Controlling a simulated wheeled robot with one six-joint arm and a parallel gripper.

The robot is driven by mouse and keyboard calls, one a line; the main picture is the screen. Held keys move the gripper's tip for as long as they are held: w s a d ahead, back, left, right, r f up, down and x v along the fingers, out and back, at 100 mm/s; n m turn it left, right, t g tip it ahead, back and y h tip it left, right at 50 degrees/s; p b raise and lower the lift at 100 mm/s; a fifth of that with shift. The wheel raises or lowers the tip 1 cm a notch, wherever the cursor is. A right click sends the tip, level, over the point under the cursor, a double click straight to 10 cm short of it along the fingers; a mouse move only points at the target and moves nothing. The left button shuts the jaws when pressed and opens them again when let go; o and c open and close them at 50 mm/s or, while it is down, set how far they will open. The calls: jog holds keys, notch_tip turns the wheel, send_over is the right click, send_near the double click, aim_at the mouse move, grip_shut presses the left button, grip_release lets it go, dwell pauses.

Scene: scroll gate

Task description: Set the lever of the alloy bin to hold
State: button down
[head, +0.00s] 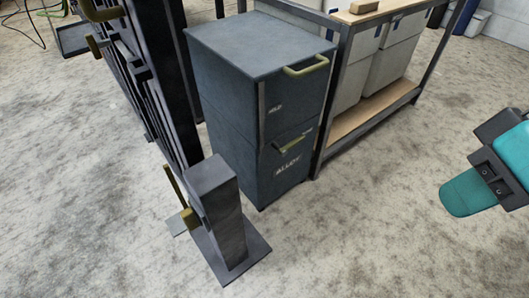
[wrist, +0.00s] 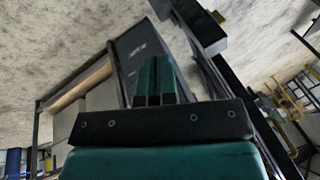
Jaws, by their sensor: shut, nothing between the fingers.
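The alloy bin (head: 240,75) is a tall dark blue-grey cabinet in the middle of the head view, with "ALLOY" in white low on its front. Its olive-yellow lever (head: 291,144) sits on the front just above that word and slants, its right end higher. Small white marks near the lever are too small to read surely. A pale yellow handle (head: 308,66) is at the top of the front. My gripper (head: 462,194), teal, is at the right, well apart from the bin. In the wrist view its fingers (wrist: 155,78) are together and empty, with the bin (wrist: 142,48) beyond.
A dark post (head: 216,205) with a brass lever (head: 190,217) stands on a floor plate in front of the bin. A black barred gate (head: 165,75) is at the left. A rack (head: 370,128) with grey containers adjoins the bin's right. The floor between bin and gripper is clear.

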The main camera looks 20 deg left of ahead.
jog(key=shift+s+a, duration=0.1)
jog(key=shift+a, duration=0.2)
